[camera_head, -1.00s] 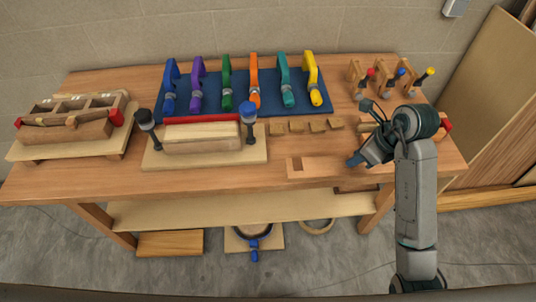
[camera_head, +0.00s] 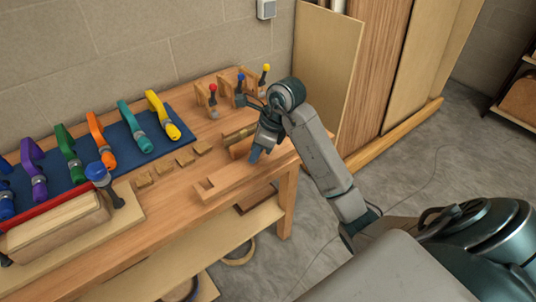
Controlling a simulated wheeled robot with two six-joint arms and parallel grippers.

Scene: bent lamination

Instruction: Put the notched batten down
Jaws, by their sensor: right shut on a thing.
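The notched batten (camera_head: 229,178) is a pale wooden strip with a rectangular notch near its left end. It lies level along the front right part of the workbench (camera_head: 170,228), close to the front edge. My right gripper (camera_head: 256,154) points down at the batten's right part and is shut on it. The gripper hides part of the batten. I cannot tell whether the batten touches the bench top or is just above it. My left gripper is out of view.
Several small wooden blocks (camera_head: 164,166) lie behind the batten. Coloured clamps on a blue mat (camera_head: 130,147) stand farther left. Wooden stands with coloured knobs (camera_head: 227,95) are at the back right. A clamped wooden form (camera_head: 55,222) sits at the left.

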